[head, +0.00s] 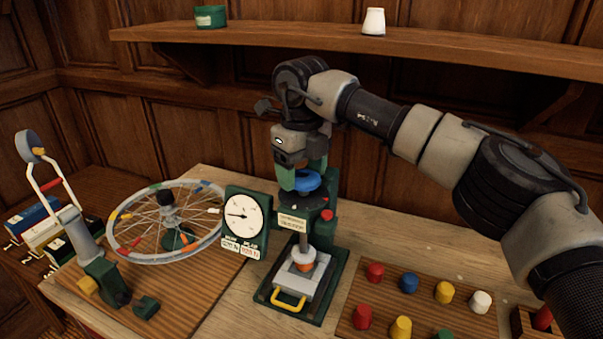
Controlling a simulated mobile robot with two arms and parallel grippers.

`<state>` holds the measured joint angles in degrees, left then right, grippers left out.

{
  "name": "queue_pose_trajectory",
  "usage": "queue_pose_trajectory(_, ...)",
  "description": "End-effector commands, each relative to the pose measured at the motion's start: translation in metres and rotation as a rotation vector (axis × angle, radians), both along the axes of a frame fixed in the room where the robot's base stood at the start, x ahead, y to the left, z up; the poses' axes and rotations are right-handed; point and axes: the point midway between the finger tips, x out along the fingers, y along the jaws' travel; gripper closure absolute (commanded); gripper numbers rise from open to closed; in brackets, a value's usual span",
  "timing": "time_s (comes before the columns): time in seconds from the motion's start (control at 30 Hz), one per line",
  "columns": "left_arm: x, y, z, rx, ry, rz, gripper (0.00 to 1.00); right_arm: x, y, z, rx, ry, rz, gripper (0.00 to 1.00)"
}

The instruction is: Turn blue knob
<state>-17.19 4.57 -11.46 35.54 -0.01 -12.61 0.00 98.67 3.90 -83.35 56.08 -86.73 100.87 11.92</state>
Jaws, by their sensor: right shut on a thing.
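The blue knob (306,181) sits on top of the green press-like device (322,226), which stands upright on the wooden bench. My right arm reaches in from the right, and my right gripper (300,180) points down over the knob, shut on it. The fingers hide part of the knob. A dial gauge (243,214) with a white face and a black needle stands just left of the device. My left gripper is not in the head view.
A spoked wheel (121,251) lies at the left of the bench. A board (455,322) with several coloured pegs lies at the right. A wooden shelf (300,35) runs above, holding a green container (210,17) and a white cup (373,21).

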Motion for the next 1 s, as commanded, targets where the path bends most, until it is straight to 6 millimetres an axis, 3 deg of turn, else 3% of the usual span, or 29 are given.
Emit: queue_pose_trajectory(1.0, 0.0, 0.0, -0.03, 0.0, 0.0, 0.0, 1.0, 0.003, -0.006, 0.003, 0.008, -0.008, -0.97, 0.58)
